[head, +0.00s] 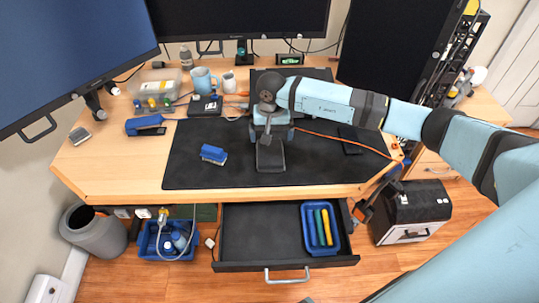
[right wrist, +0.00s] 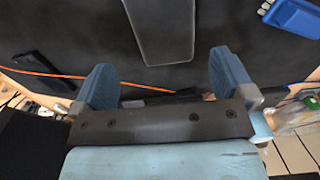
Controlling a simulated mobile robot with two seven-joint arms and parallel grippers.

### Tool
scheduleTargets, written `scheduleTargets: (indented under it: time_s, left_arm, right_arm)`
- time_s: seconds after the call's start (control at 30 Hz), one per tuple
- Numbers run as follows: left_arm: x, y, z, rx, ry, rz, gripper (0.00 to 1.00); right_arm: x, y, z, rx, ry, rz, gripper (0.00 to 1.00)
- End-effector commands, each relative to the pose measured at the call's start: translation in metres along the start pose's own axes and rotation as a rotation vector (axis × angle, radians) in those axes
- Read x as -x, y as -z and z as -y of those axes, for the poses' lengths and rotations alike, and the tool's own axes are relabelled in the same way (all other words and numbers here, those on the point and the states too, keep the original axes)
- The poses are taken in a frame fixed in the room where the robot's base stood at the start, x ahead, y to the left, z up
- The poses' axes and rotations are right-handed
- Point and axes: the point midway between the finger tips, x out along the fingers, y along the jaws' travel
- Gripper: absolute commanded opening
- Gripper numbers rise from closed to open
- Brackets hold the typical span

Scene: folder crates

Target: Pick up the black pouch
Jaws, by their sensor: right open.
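A dark grey-black flat pouch-like item (head: 271,158) with rounded corners lies on the black desk mat, near its front middle. I take it for the black pouch; it also shows at the top middle of the right wrist view (right wrist: 160,28). My right gripper (head: 272,133) is just behind it, over the mat. Its two blue fingers (right wrist: 160,82) are wide apart with nothing between them. The item lies beyond the fingertips, and its top end is cut off in the wrist view. My left gripper is not in view.
A blue item (head: 213,154) lies left of the pouch on the mat (head: 200,178). A flat black item (head: 350,140) and an orange cable (head: 335,138) are to the right. Mugs (head: 203,80) stand behind. Below, an open drawer (head: 260,235) holds a blue tray (head: 306,245).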

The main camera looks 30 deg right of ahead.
Motion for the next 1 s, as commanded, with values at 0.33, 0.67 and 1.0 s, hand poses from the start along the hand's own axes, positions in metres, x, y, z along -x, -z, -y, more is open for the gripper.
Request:
scheduleTargets:
  time_s: [0.33, 0.67, 1.0]
  left_arm:
    - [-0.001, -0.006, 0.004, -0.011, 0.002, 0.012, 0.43]
    - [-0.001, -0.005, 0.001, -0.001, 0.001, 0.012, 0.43]
    - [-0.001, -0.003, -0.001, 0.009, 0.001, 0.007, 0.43]
  right_arm:
    - [-0.043, -0.001, 0.001, -0.001, 0.002, 0.002, 1.0]
    - [-0.086, -0.003, 0.004, -0.003, 0.004, 0.004, 1.0]
    - [-0.094, -0.003, 0.003, -0.002, 0.004, 0.002, 0.98]
